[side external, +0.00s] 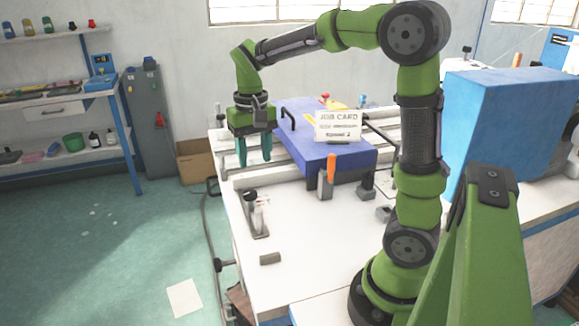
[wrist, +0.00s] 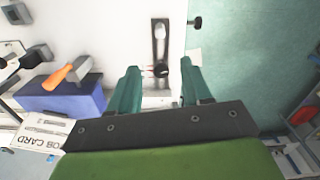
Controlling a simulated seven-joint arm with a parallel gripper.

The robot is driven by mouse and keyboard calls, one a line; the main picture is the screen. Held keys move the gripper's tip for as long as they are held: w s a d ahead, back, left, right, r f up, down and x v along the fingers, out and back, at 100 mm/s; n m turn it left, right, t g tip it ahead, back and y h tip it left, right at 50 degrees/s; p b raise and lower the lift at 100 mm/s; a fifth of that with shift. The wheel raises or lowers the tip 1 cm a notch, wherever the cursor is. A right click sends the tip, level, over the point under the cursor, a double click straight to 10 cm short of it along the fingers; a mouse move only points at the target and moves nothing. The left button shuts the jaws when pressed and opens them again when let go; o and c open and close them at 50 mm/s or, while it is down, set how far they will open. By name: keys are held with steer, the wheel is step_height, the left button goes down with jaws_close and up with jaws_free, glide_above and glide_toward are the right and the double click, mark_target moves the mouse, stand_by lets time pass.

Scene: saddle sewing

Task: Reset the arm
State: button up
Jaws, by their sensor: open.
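My gripper (side external: 254,152) is open, with its two teal fingers pointing down and nothing seen between them. In the side external view it hangs over the left part of the white table, beside the left end of the blue block. It also shows in the wrist view (wrist: 163,75), with the fingers apart. My green and black arm is raised and reaches left from its base at the front right of the table.
The blue block (side external: 325,150) bears a job card (side external: 338,126). An orange-handled tool (side external: 330,172) stands at its front edge. A clamp (side external: 257,212) stands on the white table (side external: 310,235). A large blue box (side external: 505,125) stands at right. The table's front middle is mostly clear.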

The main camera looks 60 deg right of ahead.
steer(key=s+a+r+n+t+y, duration=0.2)
steer(key=s+a+r+n+t, duration=0.1)
steer(key=s+a+t, duration=0.4)
steer(key=s+a, duration=0.3)
steer(key=s, duration=0.1)
steer(key=shift+s+a, duration=0.2)
steer(key=shift+a, duration=0.15)
stand_by(0.5)
